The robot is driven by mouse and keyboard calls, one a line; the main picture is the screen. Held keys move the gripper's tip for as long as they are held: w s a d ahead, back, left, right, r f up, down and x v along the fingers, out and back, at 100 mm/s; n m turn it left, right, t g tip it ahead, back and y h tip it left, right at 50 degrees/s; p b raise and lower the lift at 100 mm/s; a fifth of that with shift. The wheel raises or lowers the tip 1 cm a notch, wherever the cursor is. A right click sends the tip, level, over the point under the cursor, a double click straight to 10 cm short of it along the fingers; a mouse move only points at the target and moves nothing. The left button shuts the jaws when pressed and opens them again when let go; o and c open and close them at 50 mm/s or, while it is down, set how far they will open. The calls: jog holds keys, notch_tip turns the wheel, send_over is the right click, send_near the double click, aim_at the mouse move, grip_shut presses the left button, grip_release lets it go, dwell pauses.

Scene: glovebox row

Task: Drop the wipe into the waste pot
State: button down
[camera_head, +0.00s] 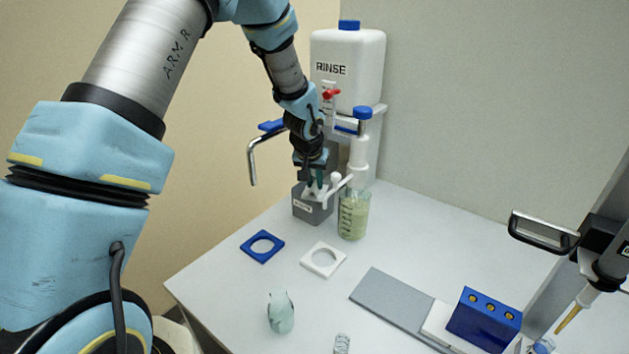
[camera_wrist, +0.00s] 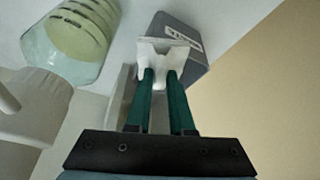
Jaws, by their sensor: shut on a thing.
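The waste pot (camera_head: 312,208) is a grey square pot with a white label, at the back left of the table. It also shows in the wrist view (camera_wrist: 196,50), behind the wipe. My gripper (camera_head: 318,184) is at the pot's top, pointing down. In the wrist view its two green fingers (camera_wrist: 160,76) are shut on the white wipe (camera_wrist: 160,55), which spreads out past the fingertips and overlaps the pot's near side. I cannot tell whether the wipe is inside the rim or just above it.
A beaker of green liquid (camera_head: 353,215) stands close right of the pot, under a white pump bottle's spout (camera_head: 340,184). The rinse tank (camera_head: 346,68) is behind. Blue (camera_head: 262,246) and white (camera_head: 323,260) holders lie in front. A blue rack (camera_head: 484,318) is at right.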

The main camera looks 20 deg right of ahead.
jog(key=shift+f+b, duration=0.4)
jog(key=shift+f, duration=0.1)
jog(key=c, duration=0.8)
grip_release()
jog(key=shift+r, duration=0.1)
jog(key=shift+r, duration=0.1)
jog(key=shift+r+p, duration=0.45)
jog(key=shift+r, duration=0.2)
jog(key=b+v, duration=0.2)
jog(key=v, duration=0.9)
jog(key=shift+s+a+r, duration=0.15)
jog(key=shift+a, duration=0.05)
